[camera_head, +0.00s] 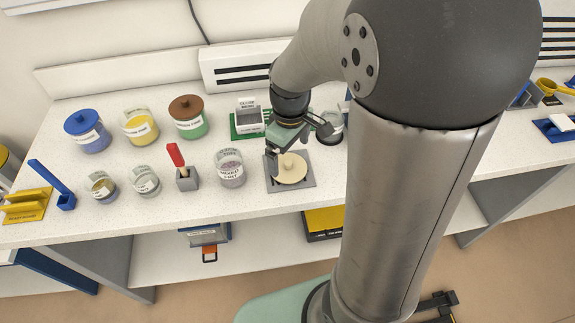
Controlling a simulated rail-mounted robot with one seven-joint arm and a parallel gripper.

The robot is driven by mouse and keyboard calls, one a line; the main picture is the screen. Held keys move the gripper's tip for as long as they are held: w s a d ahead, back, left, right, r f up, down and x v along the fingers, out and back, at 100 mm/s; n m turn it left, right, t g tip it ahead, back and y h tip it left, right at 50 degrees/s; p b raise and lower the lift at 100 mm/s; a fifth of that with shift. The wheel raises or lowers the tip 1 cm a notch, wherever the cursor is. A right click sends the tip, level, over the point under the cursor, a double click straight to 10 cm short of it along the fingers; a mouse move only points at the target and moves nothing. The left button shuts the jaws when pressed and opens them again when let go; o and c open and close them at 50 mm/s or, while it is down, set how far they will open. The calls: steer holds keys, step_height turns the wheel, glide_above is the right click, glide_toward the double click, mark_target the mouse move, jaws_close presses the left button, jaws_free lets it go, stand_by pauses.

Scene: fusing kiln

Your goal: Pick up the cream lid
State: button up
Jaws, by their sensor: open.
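The cream lid (293,170) is a round disc with a small knob. It lies on a grey square mat (303,184) on the white counter. My gripper (279,164) is open and low over the lid's left side, pointing down. One finger shows at the lid's left edge. I cannot tell whether the fingers touch the lid or straddle its knob. My arm hides part of the counter behind and to the right.
A clear labelled jar (230,170) stands just left of the mat. A grey holder (188,180) with a red-handled tool is further left. Lidded jars, one blue (87,132) and one green (188,118), stand behind. A green tray (238,130) lies behind the gripper.

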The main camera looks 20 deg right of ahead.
mark_target(288, 162)
steer(key=f, duration=0.5)
steer(key=shift+w+p, duration=0.25)
steer(key=shift+p, duration=0.15)
steer(key=c, duration=0.8)
steer(key=shift+c, duration=0.2)
steer(key=shift+a+r, duration=0.1)
steer(key=shift+r, duration=0.05)
